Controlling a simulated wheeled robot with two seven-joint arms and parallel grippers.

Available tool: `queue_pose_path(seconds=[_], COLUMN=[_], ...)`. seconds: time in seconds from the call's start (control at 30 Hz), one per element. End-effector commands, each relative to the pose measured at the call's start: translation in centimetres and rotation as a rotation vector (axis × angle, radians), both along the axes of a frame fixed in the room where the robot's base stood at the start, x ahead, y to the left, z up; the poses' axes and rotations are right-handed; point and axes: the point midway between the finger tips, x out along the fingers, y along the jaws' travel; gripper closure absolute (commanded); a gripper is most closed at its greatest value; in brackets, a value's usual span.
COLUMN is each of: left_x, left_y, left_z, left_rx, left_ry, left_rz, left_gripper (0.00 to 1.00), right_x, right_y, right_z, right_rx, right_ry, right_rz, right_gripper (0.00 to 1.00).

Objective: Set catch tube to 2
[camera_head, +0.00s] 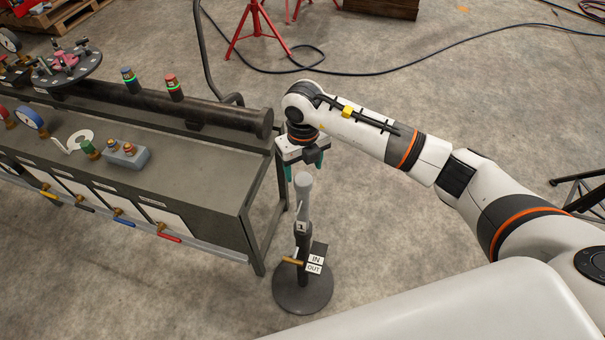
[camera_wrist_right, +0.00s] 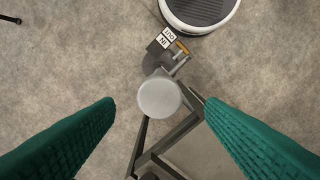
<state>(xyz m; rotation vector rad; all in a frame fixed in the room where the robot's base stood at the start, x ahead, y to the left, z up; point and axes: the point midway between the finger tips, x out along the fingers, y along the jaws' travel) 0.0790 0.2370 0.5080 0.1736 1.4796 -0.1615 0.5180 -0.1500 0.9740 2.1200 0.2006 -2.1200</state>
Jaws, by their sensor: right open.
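The catch tube (camera_head: 303,190) is a light grey, round-topped tube upright in a dark post on a round dark base (camera_head: 302,294). A plate marked 1 (camera_head: 300,226) sits on the post. An orange-brown lever (camera_head: 293,261) sticks out beside the IN and OUT labels (camera_head: 316,263). My right gripper (camera_head: 304,168) is open, pointing down just above the tube's top. In the right wrist view, the tube's round top (camera_wrist_right: 159,98) lies between the two green fingers (camera_wrist_right: 160,106), with gaps on both sides. My left gripper is not in view.
A grey workbench (camera_head: 205,180) with valves, gauges and a thick black pipe (camera_head: 190,108) stands left of the tube. Red stands (camera_head: 262,30) and a black cable (camera_head: 400,65) lie farther back. The floor behind the post is clear.

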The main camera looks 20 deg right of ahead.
Motion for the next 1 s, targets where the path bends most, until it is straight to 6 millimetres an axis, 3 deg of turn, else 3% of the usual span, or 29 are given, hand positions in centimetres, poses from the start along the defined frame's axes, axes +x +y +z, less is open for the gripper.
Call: queue_pose_path(seconds=[0.1,0.3,0.7,1.0], left_x=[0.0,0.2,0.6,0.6], left_y=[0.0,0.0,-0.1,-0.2], left_z=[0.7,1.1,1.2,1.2], left_rx=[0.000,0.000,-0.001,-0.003], left_ry=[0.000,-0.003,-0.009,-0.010], left_rz=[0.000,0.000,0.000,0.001], left_gripper=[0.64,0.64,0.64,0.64], right_x=[-0.1,0.0,0.0,0.0], right_y=[0.0,0.1,0.0,0.0], right_z=[-2.2,-4.7,-5.5,-5.5], right_rx=[0.000,0.002,0.002,0.002], right_ry=[0.004,0.000,-0.001,-0.001], right_rz=[-0.001,0.000,0.000,0.000], right_gripper=[0.36,0.36,0.36,0.85])
